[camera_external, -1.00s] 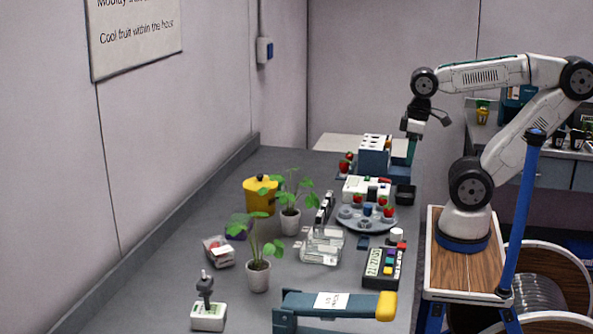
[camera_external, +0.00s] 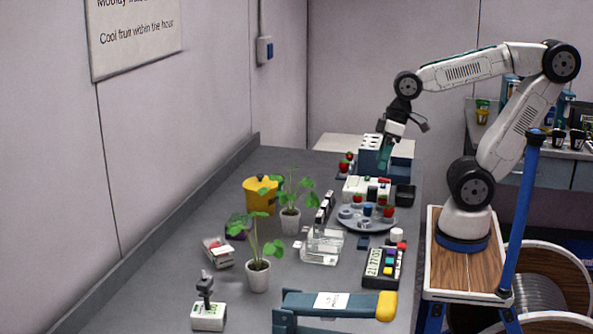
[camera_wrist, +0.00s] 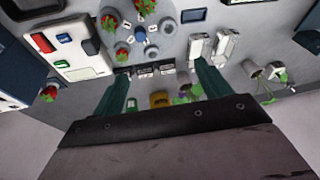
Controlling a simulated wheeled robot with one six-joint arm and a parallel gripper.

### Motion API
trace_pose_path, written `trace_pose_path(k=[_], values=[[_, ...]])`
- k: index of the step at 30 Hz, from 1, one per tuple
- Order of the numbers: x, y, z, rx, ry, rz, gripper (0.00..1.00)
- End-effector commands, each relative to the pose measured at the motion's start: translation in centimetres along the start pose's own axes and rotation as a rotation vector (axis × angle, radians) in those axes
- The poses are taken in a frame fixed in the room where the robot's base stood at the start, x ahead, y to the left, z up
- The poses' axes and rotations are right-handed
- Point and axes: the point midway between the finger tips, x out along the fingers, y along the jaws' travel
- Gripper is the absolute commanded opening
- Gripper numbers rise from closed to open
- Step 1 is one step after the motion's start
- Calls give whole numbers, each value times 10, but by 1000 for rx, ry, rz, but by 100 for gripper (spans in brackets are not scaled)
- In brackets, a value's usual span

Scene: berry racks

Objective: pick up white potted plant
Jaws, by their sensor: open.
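Two leafy green plants stand upright in white pots on the grey bench in the external view. One white potted plant (camera_external: 290,221) is farther back, and the other white potted plant (camera_external: 258,276) is nearer the camera. My gripper (camera_external: 384,160) is high above the back right of the bench, well apart from both pots. In the wrist view my gripper (camera_wrist: 160,90) shows two green fingers spread apart with nothing held. Pale pots with green leaves (camera_wrist: 252,69) show at the right there, partly blurred; I cannot tell which plant is which.
A yellow pot (camera_external: 257,196) stands behind the plants. Clear containers (camera_external: 322,247), a round berry plate (camera_external: 350,217) and a button box (camera_external: 383,268) lie to their right. A joystick (camera_external: 208,316) and a blue frame with a yellow end (camera_external: 386,306) are in front.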

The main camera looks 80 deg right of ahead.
Motion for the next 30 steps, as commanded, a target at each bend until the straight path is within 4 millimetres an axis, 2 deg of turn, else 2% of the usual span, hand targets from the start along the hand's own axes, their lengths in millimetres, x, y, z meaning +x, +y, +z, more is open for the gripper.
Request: trace_pose_path(k=[1,3,6,9,12,15,18,21,25,30], values=[[13,-22,-27,-39,43,-50,77],[29,-54,-63,-75,124,-113,77],[51,-101,-109,-103,238,-186,77],[76,-147,-148,-111,348,-230,77],[103,-190,-176,-106,450,-246,77],[132,-230,-195,-95,548,-230,77],[163,-265,-203,-83,643,-183,77],[193,-293,-200,-79,729,-111,77],[221,-315,-188,-80,817,-12,77],[236,-325,-177,-86,880,67,77]])
